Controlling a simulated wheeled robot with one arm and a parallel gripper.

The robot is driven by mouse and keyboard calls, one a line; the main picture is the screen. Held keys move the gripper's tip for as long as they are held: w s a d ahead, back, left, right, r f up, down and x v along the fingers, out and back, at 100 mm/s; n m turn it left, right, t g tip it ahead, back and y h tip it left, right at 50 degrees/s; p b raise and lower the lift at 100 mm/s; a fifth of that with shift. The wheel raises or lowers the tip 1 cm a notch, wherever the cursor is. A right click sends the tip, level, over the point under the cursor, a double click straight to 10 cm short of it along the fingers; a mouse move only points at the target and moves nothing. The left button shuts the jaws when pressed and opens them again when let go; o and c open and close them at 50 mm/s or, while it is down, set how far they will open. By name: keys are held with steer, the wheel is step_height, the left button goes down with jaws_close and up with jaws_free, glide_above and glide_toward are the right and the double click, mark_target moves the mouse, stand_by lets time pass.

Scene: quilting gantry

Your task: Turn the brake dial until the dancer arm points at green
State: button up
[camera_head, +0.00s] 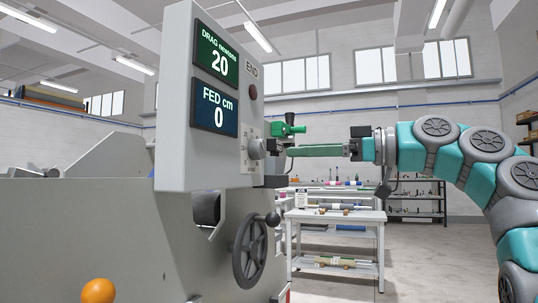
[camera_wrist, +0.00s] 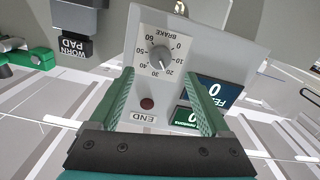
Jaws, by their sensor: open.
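The brake dial (camera_head: 257,149) is a round grey knob on the side of the grey control box (camera_head: 174,110). In the wrist view the dial (camera_wrist: 160,58) appears upside down on a white scale plate, its pointer near 20. My gripper (camera_head: 289,152) is open and empty, with green fingers facing the dial. In the wrist view the dial lies between and beyond the fingertips (camera_wrist: 160,75), apparently apart from them. The drag display (camera_head: 217,57) reads 20 and the fed display (camera_head: 215,108) reads 0. I cannot make out the dancer arm or a green mark.
A dark END lamp (camera_wrist: 147,104) is near the dial. A green clamp-like part (camera_head: 287,130) sits just behind the dial. A dark block labelled WORN PAD (camera_wrist: 76,47) is nearby. A handwheel (camera_head: 250,249) is below the box. A white table (camera_head: 345,216) stands behind.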

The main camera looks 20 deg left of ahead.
mark_target(263, 151)
steer(key=a, duration=0.2)
steer(key=a+p, duration=0.1)
steer(key=a, duration=0.4)
steer(key=shift+w+a+p, duration=0.25)
steer(key=shift+a+p, duration=0.05)
steer(key=shift+p, duration=0.05)
jaws_close()
stand_by(0.4)
